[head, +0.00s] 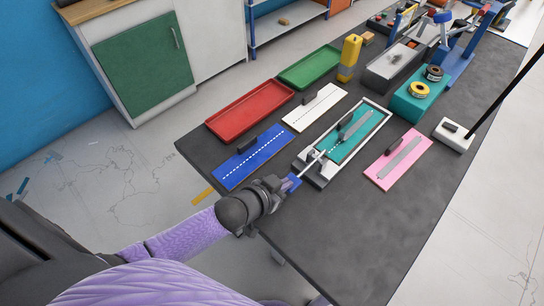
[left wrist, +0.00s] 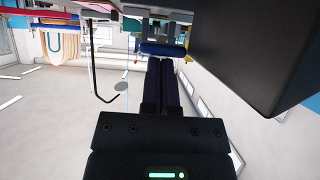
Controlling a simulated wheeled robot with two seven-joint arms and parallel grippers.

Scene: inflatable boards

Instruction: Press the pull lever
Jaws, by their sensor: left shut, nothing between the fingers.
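The pull lever stands at the near end of a grey-framed unit with a teal panel (head: 349,146). Its pale arm (head: 313,160) slants down toward the table's near edge and ends in a blue handle (head: 292,182). In the left wrist view the blue handle (left wrist: 163,49) is a crosswise bar just beyond the fingertips. My left gripper (head: 283,188) is shut and empty, its tips close to the handle. In the left wrist view the closed dark fingers (left wrist: 163,62) point at the bar; I cannot tell whether they touch it. My right gripper is not in view.
On the dark table (head: 345,235), a blue board (head: 252,157) lies left of the lever unit and a pink board (head: 398,158) right of it. Red (head: 250,110) and green (head: 309,67) trays lie farther back. The table's near part is clear.

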